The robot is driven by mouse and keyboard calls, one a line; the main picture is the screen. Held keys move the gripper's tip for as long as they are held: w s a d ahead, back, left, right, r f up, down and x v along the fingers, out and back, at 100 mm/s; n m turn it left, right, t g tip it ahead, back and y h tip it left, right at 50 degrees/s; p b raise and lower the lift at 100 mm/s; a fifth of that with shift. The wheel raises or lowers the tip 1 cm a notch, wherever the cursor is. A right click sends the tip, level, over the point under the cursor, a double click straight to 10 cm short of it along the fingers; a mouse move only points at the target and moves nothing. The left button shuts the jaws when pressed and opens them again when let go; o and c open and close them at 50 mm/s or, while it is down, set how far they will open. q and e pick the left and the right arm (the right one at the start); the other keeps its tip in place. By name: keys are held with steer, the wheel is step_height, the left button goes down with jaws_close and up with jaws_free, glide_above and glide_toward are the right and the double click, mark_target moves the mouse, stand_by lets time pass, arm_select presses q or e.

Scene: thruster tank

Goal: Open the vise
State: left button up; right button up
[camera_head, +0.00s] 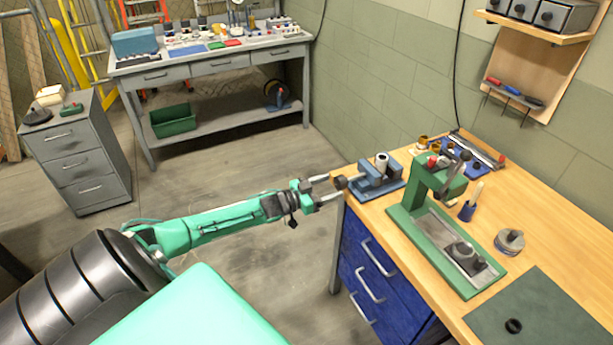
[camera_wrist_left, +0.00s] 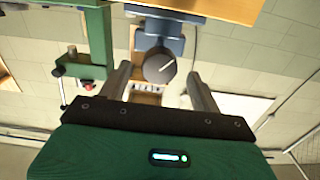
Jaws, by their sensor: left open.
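The blue vise (camera_head: 374,182) sits at the left corner of the wooden workbench, with a dark round knob (camera_head: 340,182) sticking out over the bench edge. My left gripper (camera_head: 327,188) reaches in from the left and is open, with its fingertips at the knob. In the left wrist view the knob (camera_wrist_left: 159,66) with a white line on its face shows between the two spread fingers (camera_wrist_left: 158,73), with a gap on each side. The vise's blue body (camera_wrist_left: 160,38) is behind the knob. I cannot tell how far apart the vise's jaws are. My right gripper is not in view.
A green arbor press (camera_head: 427,215) stands on the workbench (camera_head: 530,235) right of the vise. A blue cup (camera_head: 467,211), a round grey part (camera_head: 509,241) and a dark green mat (camera_head: 545,310) are farther right. Blue drawers (camera_head: 365,265) are below. Open floor lies left of the bench.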

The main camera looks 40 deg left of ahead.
arm_select(q)
steer(key=b+v, duration=0.1)
steer(key=v, duration=0.6)
steer(key=shift+s+a, duration=0.15)
steer(key=shift+s, duration=0.15)
steer(key=shift+f, duration=0.1)
